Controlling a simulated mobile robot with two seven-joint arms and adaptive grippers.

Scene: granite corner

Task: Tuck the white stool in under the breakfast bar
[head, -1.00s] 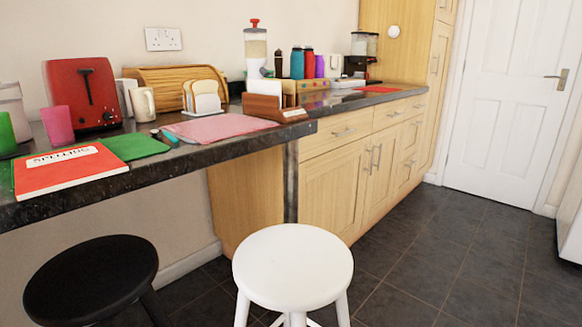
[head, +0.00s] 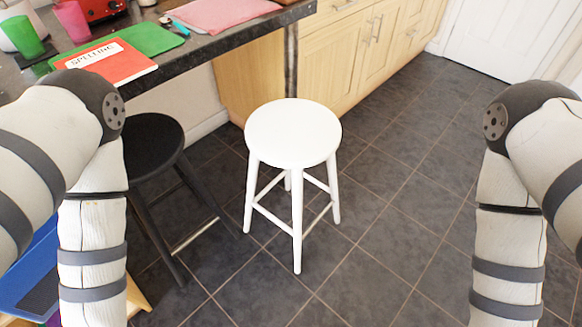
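The white stool (head: 293,133) stands upright on the dark tiled floor in the middle of the head view, out in front of the counter and clear of its overhang. The breakfast bar (head: 215,45) is the dark stone counter at the upper left, with open space beneath it left of the wooden cabinet end. My two arms come in at the left and right edges, on either side of the stool and apart from it. Both grippers are below the frame, out of view.
A black stool (head: 150,145) stands left of the white one, close to the bar, partly behind my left arm. Wooden cabinets (head: 350,45) run behind to the right. A blue container (head: 28,275) shows at lower left. The floor (head: 400,215) right of the white stool is clear.

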